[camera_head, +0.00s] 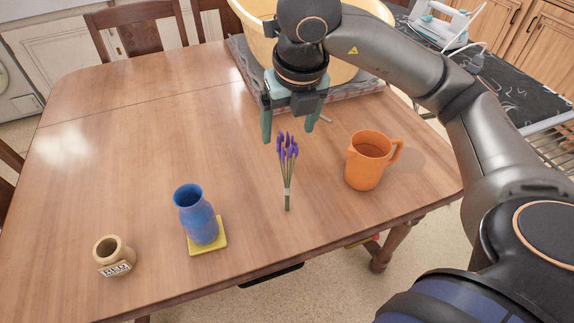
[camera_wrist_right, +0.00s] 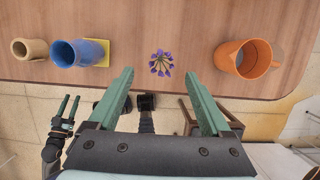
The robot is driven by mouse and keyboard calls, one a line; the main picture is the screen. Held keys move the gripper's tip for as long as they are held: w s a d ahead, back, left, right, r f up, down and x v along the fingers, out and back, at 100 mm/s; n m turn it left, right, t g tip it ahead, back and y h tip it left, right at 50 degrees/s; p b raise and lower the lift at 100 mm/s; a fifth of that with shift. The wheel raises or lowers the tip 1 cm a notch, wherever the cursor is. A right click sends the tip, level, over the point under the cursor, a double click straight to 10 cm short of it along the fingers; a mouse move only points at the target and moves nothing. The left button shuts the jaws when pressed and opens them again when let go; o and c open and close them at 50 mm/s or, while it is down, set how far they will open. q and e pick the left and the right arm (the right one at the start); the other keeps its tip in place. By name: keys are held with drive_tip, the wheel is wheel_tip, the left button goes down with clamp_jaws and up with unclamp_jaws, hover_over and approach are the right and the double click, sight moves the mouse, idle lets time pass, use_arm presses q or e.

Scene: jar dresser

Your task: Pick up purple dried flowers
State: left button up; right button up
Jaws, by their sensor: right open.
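The purple dried flowers (camera_head: 287,165) are a small bunch with purple heads and green stems bound by a pale band. They stand out on the wooden table (camera_head: 130,135) between a blue vase and an orange pitcher. My right gripper (camera_head: 287,136) is open and empty, pointing down above the table just behind the flower heads in the head view. In the right wrist view the purple heads (camera_wrist_right: 161,63) show near the gap between the fingertips, not gripped. My left gripper (camera_wrist_right: 69,108) shows small at the lower left of the right wrist view, its two fingers apart.
The blue vase (camera_head: 196,214) stands on a yellow square (camera_head: 222,236), left of the flowers. The orange pitcher (camera_head: 364,168) is close on their right. A small tan jar (camera_head: 114,256) sits at the front left. A large yellow basin (camera_head: 345,70) stands behind my right gripper.

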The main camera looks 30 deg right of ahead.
sight(287, 147)
drive_tip(key=shift+x, duration=3.55)
drive_tip(key=shift+s+d, duration=0.15)
drive_tip(key=shift+c, duration=0.2)
clamp_jaws()
